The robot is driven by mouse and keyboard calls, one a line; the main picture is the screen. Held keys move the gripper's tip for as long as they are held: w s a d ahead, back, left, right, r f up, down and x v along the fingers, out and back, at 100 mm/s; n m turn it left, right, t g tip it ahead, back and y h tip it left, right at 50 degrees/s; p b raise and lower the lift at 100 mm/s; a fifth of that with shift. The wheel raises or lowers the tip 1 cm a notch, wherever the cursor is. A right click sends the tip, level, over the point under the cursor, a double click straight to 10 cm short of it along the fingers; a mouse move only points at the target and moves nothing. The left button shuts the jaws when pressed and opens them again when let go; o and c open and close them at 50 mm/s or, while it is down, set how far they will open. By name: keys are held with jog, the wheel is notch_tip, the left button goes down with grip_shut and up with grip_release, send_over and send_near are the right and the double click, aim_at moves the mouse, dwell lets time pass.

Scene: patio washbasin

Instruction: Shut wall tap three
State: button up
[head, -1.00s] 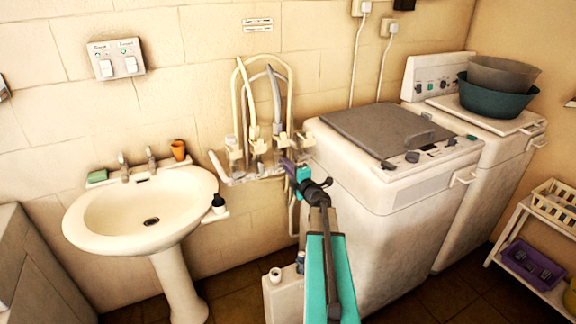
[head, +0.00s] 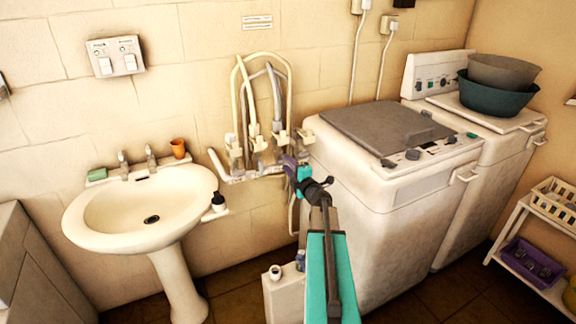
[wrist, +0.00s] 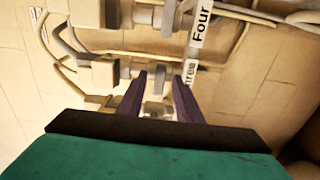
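The row of wall taps (head: 258,143) sits on a white pipe on the tiled wall, with hoses looping above it. My gripper (head: 288,160) is in front of its right part in the head view and hides some of it. In the wrist view, a label reading "hree" (wrist: 190,75), partly covered by a finger, marks wall tap three. A pale tap part (wrist: 157,88) shows between the two purple fingertips of my gripper (wrist: 160,76). The fingers are apart, and I cannot tell whether they touch it. The tap's handle position is unclear.
A "Four" label (wrist: 201,22) and another tap body (wrist: 97,13) are close above in the wrist view. The washing machine (head: 375,190) stands close on the right. The washbasin (head: 85,225) is on the left, with a dark bottle (head: 218,201) at its edge.

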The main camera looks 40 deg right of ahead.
jog(key=b+v, duration=0.2)
jog(key=v, duration=1.1)
jog(key=shift+b, duration=0.35)
jog(key=shift+f, duration=0.1)
dwell(0.3)
jog(key=w+a+f+m+g+h, duration=0.1)
jog(key=a+f+m+g, duration=0.4)
jog(key=f, duration=0.8)
jog(key=w+a+f+m+g+h, duration=0.1)
jog(key=a+f+m+g, duration=0.2)
jog(key=a+f+m, duration=0.65)
jog(key=s+a+f+n+g+y, duration=0.1)
jog(key=s+a+f+n+g, duration=0.25)
jog(key=f, duration=0.85)
jog(key=s+a+f+m+g+y, duration=0.1)
jog(key=s+a+f+m+g, duration=0.15)
jog(key=s+a+f, duration=0.45)
jog(key=s+a+f+m+g+y, duration=0.1)
jog(key=s+a+f+g+y, duration=0.2)
jog(key=a, duration=0.5)
jog(key=s+a+f+g+y, duration=0.1)
jog(key=s+a+g, duration=0.5)
jog(key=s+a, duration=0.8)
jog(key=s+f, duration=0.1)
jog(key=s, duration=0.3)
jog(key=shift+a+f+y, duration=0.3)
